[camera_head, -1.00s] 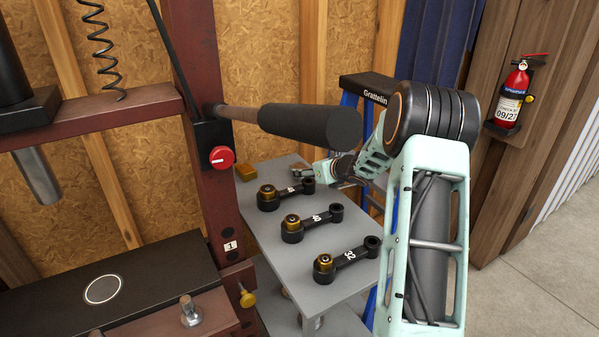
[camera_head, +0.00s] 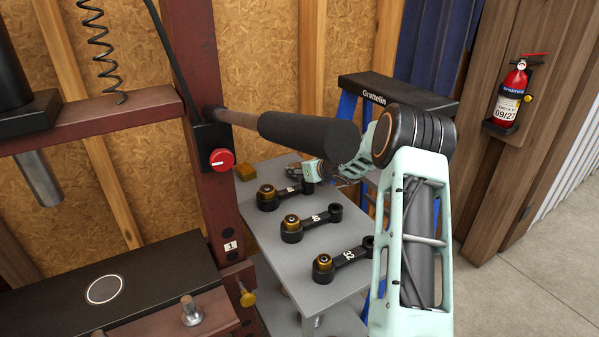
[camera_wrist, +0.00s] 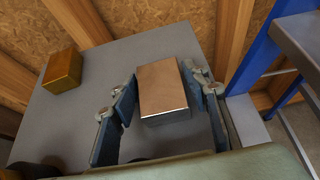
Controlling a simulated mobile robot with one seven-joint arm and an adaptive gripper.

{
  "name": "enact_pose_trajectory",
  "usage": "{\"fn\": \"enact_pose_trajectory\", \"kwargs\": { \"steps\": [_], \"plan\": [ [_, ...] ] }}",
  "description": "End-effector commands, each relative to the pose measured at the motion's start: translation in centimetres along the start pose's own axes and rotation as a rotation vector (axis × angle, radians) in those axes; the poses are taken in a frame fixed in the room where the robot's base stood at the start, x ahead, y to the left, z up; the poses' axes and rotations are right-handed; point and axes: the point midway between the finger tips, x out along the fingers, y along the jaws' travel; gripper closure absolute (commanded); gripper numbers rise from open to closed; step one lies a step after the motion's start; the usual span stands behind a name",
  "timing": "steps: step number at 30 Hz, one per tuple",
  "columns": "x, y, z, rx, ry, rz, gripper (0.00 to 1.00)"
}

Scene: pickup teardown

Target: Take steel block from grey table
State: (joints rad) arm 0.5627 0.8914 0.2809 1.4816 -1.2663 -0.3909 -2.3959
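The steel block (camera_wrist: 163,86) lies on the grey table (camera_wrist: 105,65) near its far edge in the wrist view. My gripper (camera_wrist: 159,82) is open, with one blue-padded finger on each side of the block. The gaps look narrow, and I cannot tell whether either finger touches it. In the head view my gripper (camera_head: 308,172) is low over the far right part of the grey table (camera_head: 262,236). I cannot make out the steel block there.
A brass block (camera_wrist: 63,71) sits left of my gripper, also in the head view (camera_head: 246,172). Several black link arms with brass bushings (camera_head: 292,228) lie on the table's near side. A black press handle (camera_head: 310,133) hangs over it. A blue ladder (camera_wrist: 262,50) stands at the right.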

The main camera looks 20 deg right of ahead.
Motion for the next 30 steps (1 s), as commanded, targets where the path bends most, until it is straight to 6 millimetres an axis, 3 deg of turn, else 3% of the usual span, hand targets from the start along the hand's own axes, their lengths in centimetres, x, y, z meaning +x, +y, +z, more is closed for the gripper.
{"fn": "enact_pose_trajectory", "kwargs": {
  "steps": [1,11,25,30],
  "plan": [
    [0.0,0.0,0.0,0.0,0.0,0.0,0.65],
    [0.0,0.0,0.0,0.001,0.0,0.0,1.0],
    [-0.2,0.0,0.6,-0.001,-0.006,0.0,1.0],
    [-0.8,0.0,1.7,-0.003,-0.007,0.001,1.0]
  ]
}}
